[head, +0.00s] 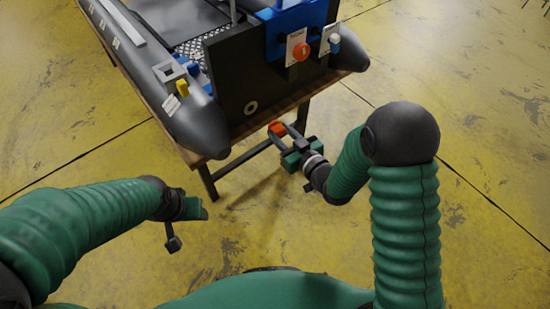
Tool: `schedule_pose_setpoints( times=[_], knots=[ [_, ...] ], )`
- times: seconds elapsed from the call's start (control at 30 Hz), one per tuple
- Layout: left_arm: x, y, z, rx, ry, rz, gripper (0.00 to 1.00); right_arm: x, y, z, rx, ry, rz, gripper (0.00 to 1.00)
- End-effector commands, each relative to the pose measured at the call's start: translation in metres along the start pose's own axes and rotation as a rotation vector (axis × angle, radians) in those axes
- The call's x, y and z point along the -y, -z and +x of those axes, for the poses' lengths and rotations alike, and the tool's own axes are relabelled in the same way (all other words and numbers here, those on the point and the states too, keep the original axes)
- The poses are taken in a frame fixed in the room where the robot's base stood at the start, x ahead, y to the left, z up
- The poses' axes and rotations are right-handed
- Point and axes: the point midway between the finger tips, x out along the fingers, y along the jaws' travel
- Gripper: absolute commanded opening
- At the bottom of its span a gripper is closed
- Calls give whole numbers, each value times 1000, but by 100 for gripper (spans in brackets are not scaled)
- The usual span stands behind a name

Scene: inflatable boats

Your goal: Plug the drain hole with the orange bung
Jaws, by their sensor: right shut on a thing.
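The orange bung (276,128) is between the fingers of my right gripper (284,139), held in the air just in front of the boat's stern. The drain hole (251,108) is a small light-rimmed ring low on the dark transom (237,75). The bung is to the right of and below the hole in the picture, apart from it. My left gripper (196,211) is at the lower left, away from the boat, and its finger gap does not show clearly.
The grey inflatable boat (186,115) rests on a wooden-topped table (290,101) with dark legs. A blue panel (277,37) with an orange-red round knob (302,51) is on the transom. A yellow item (182,88) sits on the left tube. The yellow floor nearby is clear.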

Motion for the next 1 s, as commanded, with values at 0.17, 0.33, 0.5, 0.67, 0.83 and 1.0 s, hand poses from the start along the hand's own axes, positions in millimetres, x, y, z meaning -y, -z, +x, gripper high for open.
schedule_pose_setpoints(
  times=[0.17, 0.33, 0.5, 0.67, 0.83, 1.0],
  knots=[
    [0, -11, 50, -1, 0, 1, 58, 17, 2, -1, -164, 90, 0, 0],
    [-1, -10, 48, -2, -1, 3, 58, 24, 13, 0, -188, 110, -1, 0],
    [-1, -10, 47, -2, -1, 2, 58, 28, 15, 12, -184, 109, -6, 0],
    [-1, -11, 48, -2, 0, 2, 58, 28, 17, 22, -185, 109, -4, 0],
    [-1, -11, 48, -1, -1, 2, 58, 27, 18, 33, -185, 108, -1, 0],
    [-1, -11, 49, -1, -1, 2, 58, 30, 20, 45, -184, 108, -2, 0]
  ],
)
